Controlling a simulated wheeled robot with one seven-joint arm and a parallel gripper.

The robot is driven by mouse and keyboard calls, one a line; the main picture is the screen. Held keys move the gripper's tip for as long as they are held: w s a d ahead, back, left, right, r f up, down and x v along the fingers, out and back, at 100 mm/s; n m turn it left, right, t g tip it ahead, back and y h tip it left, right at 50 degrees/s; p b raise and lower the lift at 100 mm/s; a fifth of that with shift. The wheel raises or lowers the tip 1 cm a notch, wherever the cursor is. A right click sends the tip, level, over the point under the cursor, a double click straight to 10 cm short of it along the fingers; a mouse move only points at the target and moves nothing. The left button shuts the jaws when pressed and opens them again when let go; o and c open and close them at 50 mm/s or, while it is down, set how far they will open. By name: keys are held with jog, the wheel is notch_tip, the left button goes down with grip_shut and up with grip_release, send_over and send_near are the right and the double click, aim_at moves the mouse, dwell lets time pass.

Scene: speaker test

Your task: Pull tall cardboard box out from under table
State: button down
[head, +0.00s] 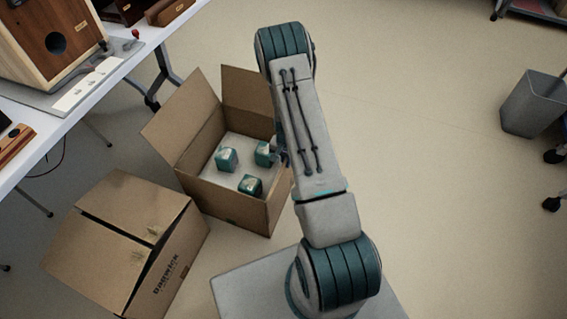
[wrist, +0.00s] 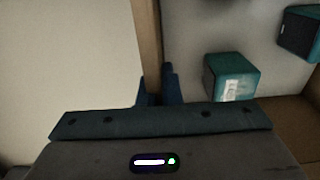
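A tall open cardboard box (head: 237,213) stands on the floor by the table's right edge, flaps spread. Three teal cubes lie inside on a pale surface; two show in the wrist view. My gripper (wrist: 160,86) is at the box's right wall (wrist: 152,35). Its two dark fingers sit close together, one on each side of the wall, and look closed on it. In the wrist view the floor is left of the wall and the box's inside is right of it. In the head view my arm mostly hides the gripper and part of that wall.
A second, closed cardboard box (head: 115,235) with printed lettering stands close in front, at the lower left. The white table (head: 95,92) carries a wooden speaker (head: 50,40). Its legs stand behind the boxes. A grey bin (head: 532,105) is far right. The floor right of my arm is clear.

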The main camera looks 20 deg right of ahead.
jog(key=shift+s+d, duration=0.35)
jog(key=shift+s, duration=0.05)
jog(key=c, duration=1.6)
grip_release()
jog(key=shift+o, duration=0.3)
jog(key=shift+w+a, duration=0.1)
notch_tip(320, 180, up, 14)
jog(key=p, duration=0.4)
